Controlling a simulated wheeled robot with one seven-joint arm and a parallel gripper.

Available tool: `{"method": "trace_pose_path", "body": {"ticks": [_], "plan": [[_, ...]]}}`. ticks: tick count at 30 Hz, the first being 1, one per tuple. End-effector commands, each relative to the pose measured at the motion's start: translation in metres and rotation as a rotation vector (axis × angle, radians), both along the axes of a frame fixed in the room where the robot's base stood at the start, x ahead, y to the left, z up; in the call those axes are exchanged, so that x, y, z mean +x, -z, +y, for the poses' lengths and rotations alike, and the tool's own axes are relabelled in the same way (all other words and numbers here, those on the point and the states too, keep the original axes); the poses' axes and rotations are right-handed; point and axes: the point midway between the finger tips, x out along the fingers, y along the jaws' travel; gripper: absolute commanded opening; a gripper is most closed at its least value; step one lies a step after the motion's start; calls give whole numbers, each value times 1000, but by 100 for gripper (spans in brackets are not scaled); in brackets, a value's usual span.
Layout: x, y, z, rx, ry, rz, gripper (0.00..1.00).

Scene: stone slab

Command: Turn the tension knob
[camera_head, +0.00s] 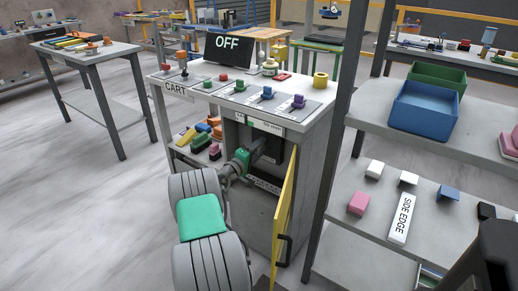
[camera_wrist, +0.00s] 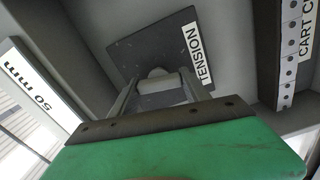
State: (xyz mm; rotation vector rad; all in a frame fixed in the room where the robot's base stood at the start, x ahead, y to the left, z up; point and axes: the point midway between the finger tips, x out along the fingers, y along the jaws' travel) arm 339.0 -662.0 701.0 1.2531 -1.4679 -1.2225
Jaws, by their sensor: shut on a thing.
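The tension knob (camera_wrist: 159,84) is a small light grey knob on a dark square plate (camera_wrist: 132,52) inside the cart. A white label reading TENSION (camera_wrist: 195,54) lies along the plate's right side. My gripper (camera_wrist: 157,76) has one finger on each side of the knob and is shut on it. The fingers hide part of the knob, so its turned angle is unclear. In the head view my gripper (camera_head: 262,149) reaches into the cart's open front compartment, and the knob is hidden there.
The cart (camera_head: 312,135) has an open yellow door (camera_head: 285,218) just right of my arm. A screen (camera_head: 232,48) on top reads OFF. Colored knobs line its top. A shelf (camera_head: 340,215) with blocks and a blue bin (camera_head: 424,108) stands right.

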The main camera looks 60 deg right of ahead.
Motion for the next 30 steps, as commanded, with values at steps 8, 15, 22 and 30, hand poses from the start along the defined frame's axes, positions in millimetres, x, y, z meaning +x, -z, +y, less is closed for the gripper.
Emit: {"method": "trace_pose_path", "body": {"ticks": [8,15,22,30], "plan": [[1,0,0,41,-1,256,14],[0,1,0,73,-1,456,14],[0,2,0,95,0,589,14],[0,3,0,106,-1,664,14]]}}
